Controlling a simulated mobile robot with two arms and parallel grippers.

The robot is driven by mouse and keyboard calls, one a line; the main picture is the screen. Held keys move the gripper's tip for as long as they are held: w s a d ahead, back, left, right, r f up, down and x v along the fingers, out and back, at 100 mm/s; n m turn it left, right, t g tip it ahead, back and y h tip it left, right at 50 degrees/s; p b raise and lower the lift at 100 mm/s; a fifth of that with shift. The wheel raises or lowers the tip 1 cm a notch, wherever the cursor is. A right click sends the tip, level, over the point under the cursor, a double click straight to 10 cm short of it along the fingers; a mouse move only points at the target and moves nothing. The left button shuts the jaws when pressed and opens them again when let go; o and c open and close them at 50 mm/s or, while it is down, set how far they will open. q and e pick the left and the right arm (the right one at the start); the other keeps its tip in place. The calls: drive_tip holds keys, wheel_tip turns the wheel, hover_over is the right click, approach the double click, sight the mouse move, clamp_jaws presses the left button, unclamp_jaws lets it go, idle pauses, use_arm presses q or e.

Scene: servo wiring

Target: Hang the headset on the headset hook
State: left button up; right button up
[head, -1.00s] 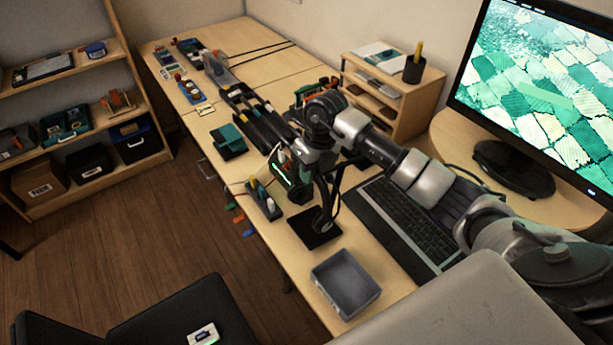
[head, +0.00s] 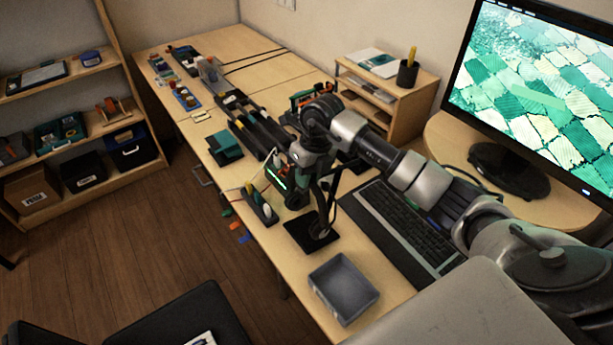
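My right gripper (head: 306,163) points down over the middle of the desk, beside a small stand with a square black base (head: 312,232). The stand may hold the headset hook, but my wrist hides much of its upper part. A dark shape with a lit green strip (head: 277,180) shows at the gripper's left side; I cannot tell whether it is the headset or part of my gripper. A thin dark curved piece (head: 333,190) rises by the stand. The fingertips are hidden, so their opening does not show. My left gripper is not in view.
A grey open tray (head: 344,287) lies at the desk's near edge. A black keyboard (head: 408,232) lies right of the stand, below a monitor (head: 545,90). A wooden organizer (head: 405,112) stands behind. Small tools and boxes fill the far desk. A dark chair (head: 170,318) stands lower left.

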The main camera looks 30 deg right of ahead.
drive_tip(key=shift+o, duration=0.3)
drive_tip(key=shift+s+d+f+g, duration=0.15)
drive_tip(key=shift+s+f, duration=0.1)
drive_tip(key=shift+f, duration=0.25)
drive_tip(key=shift+s+d+f+g, duration=0.1)
drive_tip(key=shift+s+f+g, duration=0.1)
drive_tip(key=shift+f, duration=0.3)
drive_tip(key=shift+r, duration=0.2)
drive_tip(key=r, duration=0.2)
drive_tip(key=d+r+b, duration=0.1)
drive_tip(key=w+r+b, duration=0.1)
drive_tip(key=r, duration=0.1)
drive_tip(key=shift+w+d+r, duration=0.1)
drive_tip(key=shift+d+r, duration=0.2)
drive_tip(key=shift+d, duration=0.05)
wheel_tip(320, 180, up, 7)
drive_tip(key=shift+s+f+b, duration=0.2)
drive_tip(key=shift+b, duration=0.2)
drive_tip(key=shift+s, duration=0.1)
